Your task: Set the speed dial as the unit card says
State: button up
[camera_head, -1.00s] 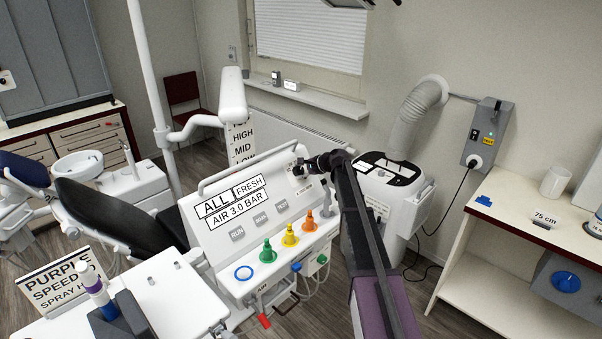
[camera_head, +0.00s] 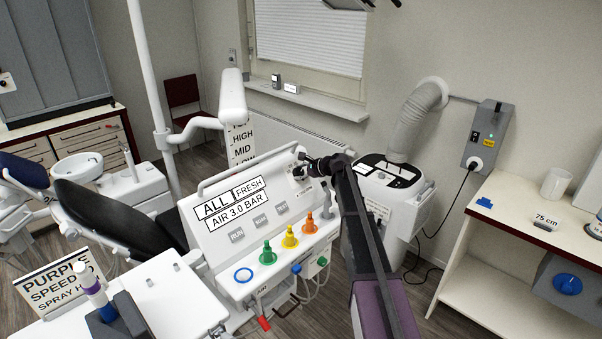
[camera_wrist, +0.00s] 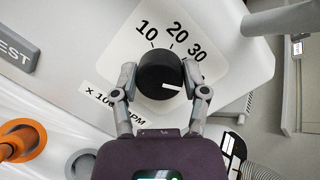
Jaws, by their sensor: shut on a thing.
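The black speed dial (camera_wrist: 158,68) sits on a white plate marked 10, 20 and 30. Its white pointer mark shows at its lower right, clockwise past the 30; any mark there is hidden by a finger. My gripper (camera_wrist: 160,80) is shut on the dial, one finger on each side. In the head view my gripper (camera_head: 301,172) is at the upper right of the white unit's panel (camera_head: 222,252).
Green (camera_head: 267,254), yellow (camera_head: 290,238) and orange (camera_head: 309,224) cones stand below the dial, near RUN (camera_head: 237,236) and other grey buttons. A white machine (camera_head: 402,172) with a hose stands behind my arm. A counter (camera_head: 500,212) is at right.

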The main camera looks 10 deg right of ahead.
jog(key=o, duration=1.2)
jog(key=shift+w+a, duration=0.1)
jog(key=shift+w, duration=0.05)
jog(key=shift+c, duration=0.2)
jog(key=s+f+n+g+h, duration=0.3)
jog(key=s+n, duration=0.3)
jog(key=s, duration=0.9)
jog(key=s+f+n+g+h, duration=0.2)
jog(key=s+n, duration=0.4)
jog(key=s, duration=0.9)
jog(key=s+f+n+g+h, duration=0.3)
jog(key=s+n, duration=0.3)
jog(key=s, duration=0.9)
jog(key=shift+s+f+n+g+h, duration=0.3)
jog(key=shift+s+f+n+h, duration=0.15)
jog(key=shift+f, duration=0.4)
jog(key=shift+w, duration=0.15)
